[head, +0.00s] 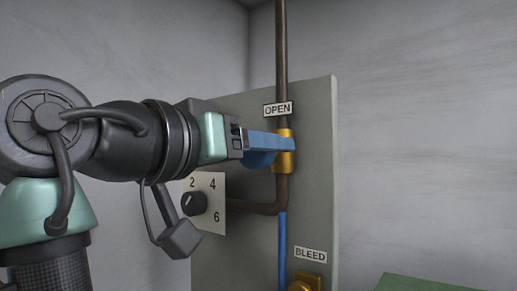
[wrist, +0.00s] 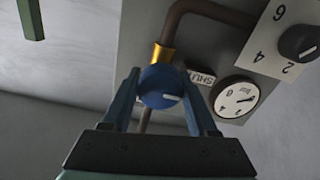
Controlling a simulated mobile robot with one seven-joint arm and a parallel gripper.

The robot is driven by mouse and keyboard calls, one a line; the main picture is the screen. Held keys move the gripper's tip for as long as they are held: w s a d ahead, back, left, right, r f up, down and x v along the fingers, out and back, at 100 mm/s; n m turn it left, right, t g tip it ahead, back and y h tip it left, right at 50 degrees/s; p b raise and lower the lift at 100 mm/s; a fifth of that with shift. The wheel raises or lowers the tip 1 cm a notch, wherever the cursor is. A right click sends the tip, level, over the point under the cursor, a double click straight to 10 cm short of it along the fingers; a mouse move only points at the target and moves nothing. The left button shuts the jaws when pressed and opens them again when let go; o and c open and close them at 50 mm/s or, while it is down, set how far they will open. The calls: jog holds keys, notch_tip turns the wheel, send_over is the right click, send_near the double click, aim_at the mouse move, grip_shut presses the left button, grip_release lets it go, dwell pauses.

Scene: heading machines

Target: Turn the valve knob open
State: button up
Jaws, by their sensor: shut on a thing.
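The blue round valve knob (wrist: 160,86) sits in front of a brass valve body (wrist: 162,54) in the wrist view. A white mark on its face points right in that view, on the side of the SHUT label (wrist: 201,78). My gripper (wrist: 161,76) has its two blue fingers on either side of the knob, shut on it. In the head view my gripper (head: 291,144) reaches from the left to the brass valve body (head: 286,163), just below the OPEN label (head: 278,109). There the fingers hide most of the knob and the SHUT label cannot be seen.
The grey panel (head: 318,190) carries a brown pipe (head: 282,55), a black dial (head: 194,202) marked 2, 4, 6, and a BLEED label (head: 310,254) above a brass fitting (head: 303,286). A round gauge (wrist: 236,98) sits beside the knob. A green surface (head: 425,283) is at lower right.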

jog(key=shift+f+m, duration=0.1)
jog(key=shift+m, duration=0.2)
jog(key=m+b, duration=0.2)
jog(key=m, duration=0.1)
jog(key=shift+f+m, duration=0.1)
jog(key=shift+m, duration=0.3)
jog(key=m+b, duration=0.1)
jog(key=m, duration=0.3)
jog(key=shift+d+b, duration=0.1)
jog(key=shift+b, duration=0.3)
jog(key=m+b, duration=0.1)
jog(key=m, duration=0.4)
jog(key=shift+m, duration=2)
jog(key=shift+r+m, duration=0.25)
jog(key=shift+m, duration=0.05)
jog(key=o, duration=1.3)
jog(key=shift+w+d+f, duration=0.1)
jog(key=shift+w+f, duration=0.05)
jog(key=shift+w, duration=0.05)
jog(key=shift+o, duration=0.2)
